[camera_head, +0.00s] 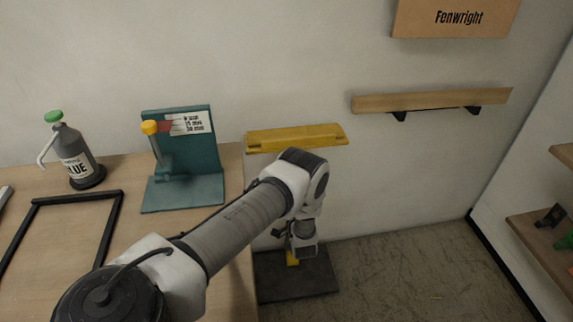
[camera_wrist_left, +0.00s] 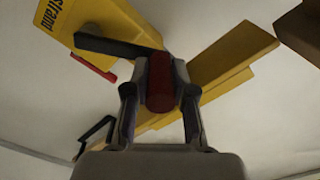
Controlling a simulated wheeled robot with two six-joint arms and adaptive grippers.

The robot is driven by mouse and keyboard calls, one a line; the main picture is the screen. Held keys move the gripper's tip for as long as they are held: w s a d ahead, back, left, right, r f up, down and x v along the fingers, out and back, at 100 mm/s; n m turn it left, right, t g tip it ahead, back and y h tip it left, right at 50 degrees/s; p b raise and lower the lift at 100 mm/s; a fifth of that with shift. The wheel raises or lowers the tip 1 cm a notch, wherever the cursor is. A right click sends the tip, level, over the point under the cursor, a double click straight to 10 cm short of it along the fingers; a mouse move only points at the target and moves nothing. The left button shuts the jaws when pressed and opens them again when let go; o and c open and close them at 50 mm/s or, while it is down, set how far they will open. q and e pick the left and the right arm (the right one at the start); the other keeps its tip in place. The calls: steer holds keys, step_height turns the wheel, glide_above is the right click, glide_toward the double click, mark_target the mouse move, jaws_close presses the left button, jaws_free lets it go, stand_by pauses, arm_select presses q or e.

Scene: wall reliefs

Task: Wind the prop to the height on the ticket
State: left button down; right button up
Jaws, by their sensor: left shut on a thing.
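The prop is yellow; its wide top bar (camera_head: 297,137) stands against the wall in the head view, and a bit of its lower part shows beside my wrist. My left gripper (camera_wrist_left: 160,100) is shut on a dark red handle (camera_wrist_left: 159,78) at the end of a black crank arm (camera_wrist_left: 112,46). In the left wrist view, the yellow prop body (camera_wrist_left: 92,22) carries black lettering and a red pointer (camera_wrist_left: 95,67) lies nearby. My arm hides most of the prop in the head view. A white card (camera_head: 190,123) with several printed lines is on a teal stand; its text is small.
The prop stands over a dark mat (camera_head: 315,278) on the floor. The wooden table (camera_head: 120,235) at left holds the teal stand (camera_head: 183,193), a glue bottle (camera_head: 75,152) and a black frame (camera_head: 105,235). A wooden wall shelf (camera_head: 430,100) is right of the prop, below a Fenwright sign (camera_head: 455,28).

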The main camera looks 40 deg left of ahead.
arm_select(q)
steer(key=shift+w+d+r, duration=0.2)
steer(key=shift+w+r, duration=0.1)
steer(key=shift+w, duration=0.05)
steer(key=c, duration=1)
jaws_free()
steer(key=shift+d, duration=0.1)
steer(key=shift+f, duration=0.1)
steer(key=shift+s+d, duration=0.15)
steer(key=v, duration=1.1)
steer(key=shift+s+d, duration=0.15)
steer(key=shift+d, duration=0.1)
